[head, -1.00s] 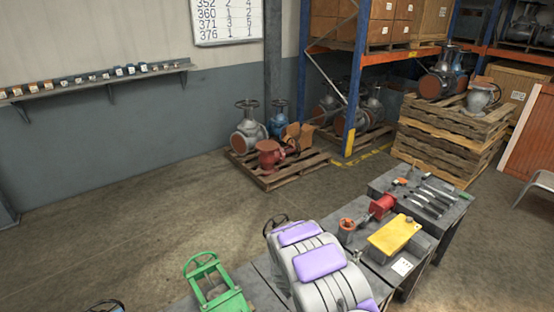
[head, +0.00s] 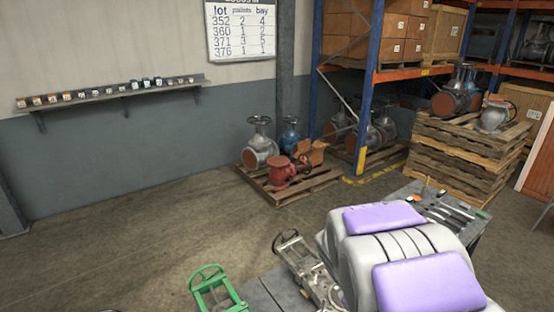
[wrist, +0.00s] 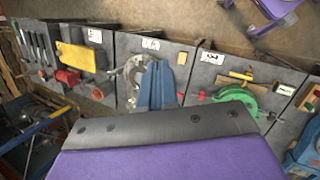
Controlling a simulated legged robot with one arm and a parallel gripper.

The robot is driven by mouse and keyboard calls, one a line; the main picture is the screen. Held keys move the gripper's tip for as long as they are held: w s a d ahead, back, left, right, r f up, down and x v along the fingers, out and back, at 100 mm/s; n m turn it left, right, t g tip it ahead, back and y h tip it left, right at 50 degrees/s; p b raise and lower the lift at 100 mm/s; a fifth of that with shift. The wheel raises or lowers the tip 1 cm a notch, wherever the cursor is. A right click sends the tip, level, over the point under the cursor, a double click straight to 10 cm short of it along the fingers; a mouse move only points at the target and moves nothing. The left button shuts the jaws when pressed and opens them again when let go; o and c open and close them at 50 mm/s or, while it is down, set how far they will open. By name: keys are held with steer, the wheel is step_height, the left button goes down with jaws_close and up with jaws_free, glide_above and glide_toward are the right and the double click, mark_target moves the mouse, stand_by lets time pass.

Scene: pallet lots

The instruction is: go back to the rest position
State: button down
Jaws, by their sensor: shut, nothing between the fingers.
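My arm, grey with purple pads (head: 428,283), fills the lower right of the head view and hides part of the benches behind it. In the wrist view, the dark bolted front edge and purple body of my gripper (wrist: 165,128) cross the bottom. It is shut, with nothing held. It hangs over the row of grey benches (wrist: 200,78), apart from the things on them. Its fingertips do not show clearly in the head view.
Valves stand on a pallet (head: 310,190) before the rack (head: 366,90). A small-parts shelf (head: 110,94) lines the wall. The left floor (head: 130,240) is clear.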

steer(key=s+a+r+m+g+y+b, duration=0.1)
steer(key=s+a+m, duration=0.2)
steer(key=s, duration=0.6)
steer(key=s+a+r+m+y+b, duration=0.1)
steer(key=s+a+r+m+y, duration=0.1)
steer(key=s, duration=0.7)
steer(key=s+a+r+m+g+y+b, duration=0.1)
steer(key=s+a+r+m+y, duration=0.1)
steer(key=s+m, duration=0.3)
steer(key=s+a, duration=0.1)
steer(key=s, duration=0.3)
steer(key=shift+s+a+g+b, duration=0.3)
steer(key=shift+s, duration=0.1)
